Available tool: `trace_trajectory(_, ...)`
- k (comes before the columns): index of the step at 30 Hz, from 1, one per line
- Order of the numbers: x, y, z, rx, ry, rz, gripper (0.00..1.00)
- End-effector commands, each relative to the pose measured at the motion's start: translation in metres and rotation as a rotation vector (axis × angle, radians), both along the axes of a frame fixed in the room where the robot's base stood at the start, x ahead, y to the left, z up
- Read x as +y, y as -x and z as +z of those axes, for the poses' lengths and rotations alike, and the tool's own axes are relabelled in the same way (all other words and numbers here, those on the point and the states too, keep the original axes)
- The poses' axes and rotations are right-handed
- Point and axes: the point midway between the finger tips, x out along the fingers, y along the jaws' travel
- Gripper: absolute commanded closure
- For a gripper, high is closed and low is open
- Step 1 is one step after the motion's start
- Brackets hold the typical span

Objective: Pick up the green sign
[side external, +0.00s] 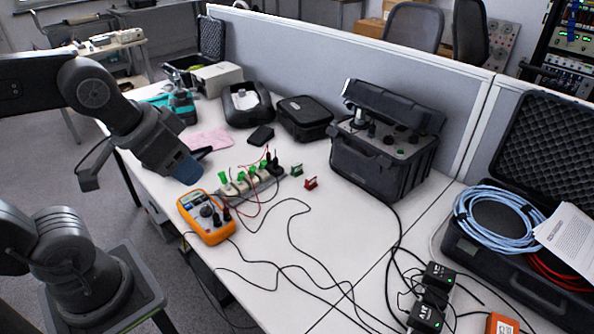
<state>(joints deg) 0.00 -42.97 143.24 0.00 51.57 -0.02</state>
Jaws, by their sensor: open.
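A small green sign (297,170) stands on the white table in the side external view, right of the power strip. A similar small red sign (311,183) stands just to its lower right. My gripper (192,164) is above the table's left part, well to the left of the green sign and apart from it. It is open, and nothing shows held in it. Its fingers are small and partly hidden behind the wrist.
Black and red cables cross the table. A black equipment case (372,165) stands to the right. Some bare table lies around the signs.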

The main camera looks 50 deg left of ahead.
Motion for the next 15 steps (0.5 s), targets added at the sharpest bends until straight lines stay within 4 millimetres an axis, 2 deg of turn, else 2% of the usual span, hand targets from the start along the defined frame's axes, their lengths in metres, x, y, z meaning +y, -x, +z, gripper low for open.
trace_trajectory(4, 0.002, -0.012, 0.005, 0.006, 0.035, 0.066, 0.53)
trace_trajectory(7, 0.005, -0.037, 0.014, 0.017, 0.11, 0.208, 0.53)
trace_trajectory(12, 0.019, -0.105, 0.025, 0.037, 0.302, 0.579, 0.53)
trace_trajectory(15, 0.031, -0.148, 0.023, 0.047, 0.419, 0.809, 0.53)
